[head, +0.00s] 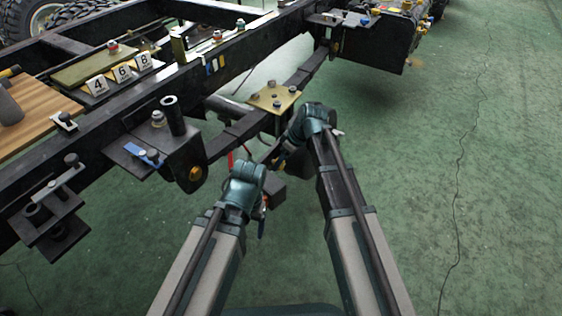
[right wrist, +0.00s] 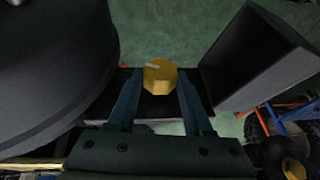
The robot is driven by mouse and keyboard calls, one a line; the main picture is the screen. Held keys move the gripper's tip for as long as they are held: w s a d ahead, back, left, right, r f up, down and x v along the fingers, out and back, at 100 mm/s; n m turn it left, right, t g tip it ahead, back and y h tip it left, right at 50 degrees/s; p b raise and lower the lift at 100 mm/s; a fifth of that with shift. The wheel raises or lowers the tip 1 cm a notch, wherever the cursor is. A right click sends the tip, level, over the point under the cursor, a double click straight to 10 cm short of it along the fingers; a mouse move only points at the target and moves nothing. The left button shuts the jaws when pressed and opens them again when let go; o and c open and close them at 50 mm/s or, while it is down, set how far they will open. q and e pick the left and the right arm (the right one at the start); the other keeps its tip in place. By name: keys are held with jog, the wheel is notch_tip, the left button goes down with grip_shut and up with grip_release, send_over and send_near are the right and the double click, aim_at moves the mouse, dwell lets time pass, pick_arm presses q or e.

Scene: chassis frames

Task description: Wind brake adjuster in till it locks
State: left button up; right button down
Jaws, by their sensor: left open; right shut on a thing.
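The brake adjuster is a yellow hexagonal head (right wrist: 160,77) with a pale mark on its face, in the middle of the right wrist view. My right gripper (right wrist: 160,95) has its two blue fingers on either side of it and is shut on it. In the head view my right gripper (head: 280,160) is low beside the frame, under the brass-coloured plate, and I cannot make out the adjuster there. My left gripper (head: 262,228) is open, lower and nearer to me, over the floor, with nothing seen in it.
A large dark rounded body (right wrist: 50,60) and a dark box-like part (right wrist: 265,60) flank the adjuster closely. The brass-coloured plate (head: 275,96) with bolts is just above my right gripper. The black chassis rail (head: 110,110) runs along the left.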

jog(key=shift+w+d+f+m+g+y+b, duration=0.1)
jog(key=shift+w+f+m+g+y+b, duration=0.1)
jog(key=shift+g+y+b, duration=0.35)
jog(key=shift+w+d+f+m+g+y+b, duration=0.1)
jog(key=shift+w+g+y+b, duration=0.2)
jog(key=shift+g, duration=0.35)
jog(key=shift+s+g+y+b, duration=0.1)
jog(key=shift+g+y+b, duration=0.45)
jog(key=shift+g+b, duration=0.05)
jog(key=shift+d+m+g+y+b, duration=0.1)
jog(key=shift+m+g+y+b, duration=0.2)
jog(key=shift+g+y+b, duration=0.1)
jog(key=shift+s+r, duration=0.1)
jog(key=shift+c, duration=1.5)
grip_release()
